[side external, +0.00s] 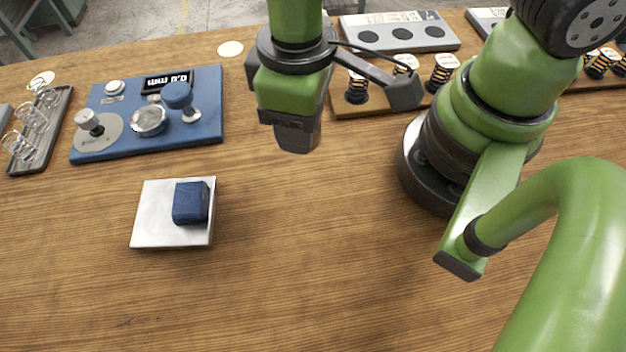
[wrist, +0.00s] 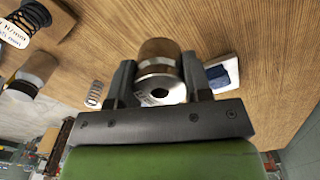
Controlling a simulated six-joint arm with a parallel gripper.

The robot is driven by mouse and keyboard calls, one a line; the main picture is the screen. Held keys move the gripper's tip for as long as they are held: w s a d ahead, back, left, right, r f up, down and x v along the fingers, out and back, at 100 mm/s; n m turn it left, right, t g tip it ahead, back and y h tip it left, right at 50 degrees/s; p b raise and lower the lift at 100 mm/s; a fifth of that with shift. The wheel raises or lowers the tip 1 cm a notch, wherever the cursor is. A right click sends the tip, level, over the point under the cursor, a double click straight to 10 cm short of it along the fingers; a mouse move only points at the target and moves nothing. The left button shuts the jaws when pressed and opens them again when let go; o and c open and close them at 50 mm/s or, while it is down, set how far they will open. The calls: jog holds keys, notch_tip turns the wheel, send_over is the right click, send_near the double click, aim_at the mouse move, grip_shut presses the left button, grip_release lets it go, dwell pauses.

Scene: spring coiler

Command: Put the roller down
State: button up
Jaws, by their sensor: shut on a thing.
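My gripper (side external: 297,138) hangs above the wooden table, left of my arm's base, with its fingers pointing down. In the wrist view my gripper (wrist: 159,68) is shut on the roller (wrist: 160,86), a short metal cylinder with a dark hole in its end face and a brownish side. One finger lies on each side of it. In the side external view the roller cannot be made out behind the fingers.
A silver plate bearing a dark blue block (side external: 190,203) lies front left. A blue machine (side external: 205,85) with knobs, dial and display stands behind it. A tray of clear pieces (side external: 48,140) is far left. Springs (side external: 357,88) stand on a wooden rack behind. The front middle table is clear.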

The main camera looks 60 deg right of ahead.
jog(key=s, duration=0.2)
send_over(314, 194)
notch_tip(314, 194, down, 5)
jog(key=shift+s, duration=0.1)
jog(key=shift+f, duration=2.5)
jog(key=shift+f, duration=0.1)
jog(key=o, duration=1.2)
